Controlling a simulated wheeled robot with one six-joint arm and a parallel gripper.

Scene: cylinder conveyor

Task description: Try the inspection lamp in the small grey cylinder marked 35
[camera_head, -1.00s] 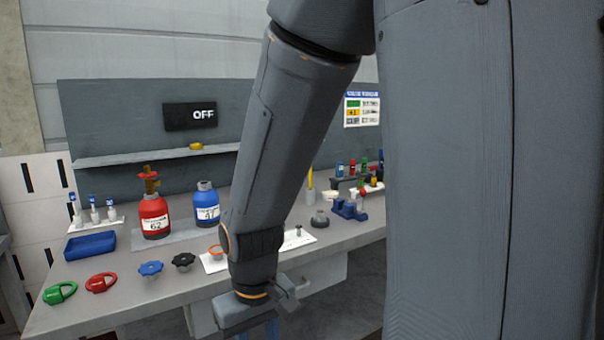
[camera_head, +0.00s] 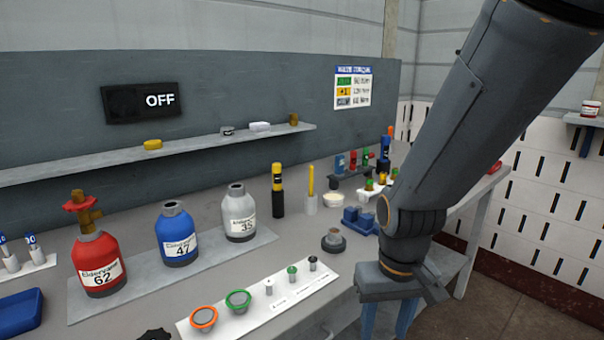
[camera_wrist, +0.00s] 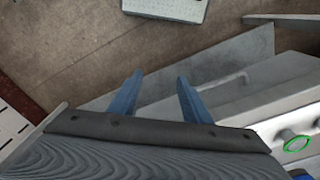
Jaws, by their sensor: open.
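The small grey cylinder marked 35 (camera_head: 240,226) stands upright on a grey mat (camera_head: 120,302) on the bench, with an open neck and no valve. A black and yellow upright stick (camera_head: 278,200) stands right of it and may be the inspection lamp; I cannot tell for sure. A thin yellow stick (camera_head: 311,180) stands in a pale holder beside that. My gripper (camera_head: 387,318) hangs at the bench's front edge, right of these things and apart from them. In the wrist view my gripper (camera_wrist: 158,95) is open and empty, its blue fingers over the floor.
A red cylinder marked 62 (camera_head: 98,262) with a valve and a blue cylinder (camera_head: 177,240) share the mat. A white board (camera_head: 262,312) with rings and small plugs lies in front. A dark round fitting (camera_head: 333,241) and blue block (camera_head: 360,220) lie near my arm.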

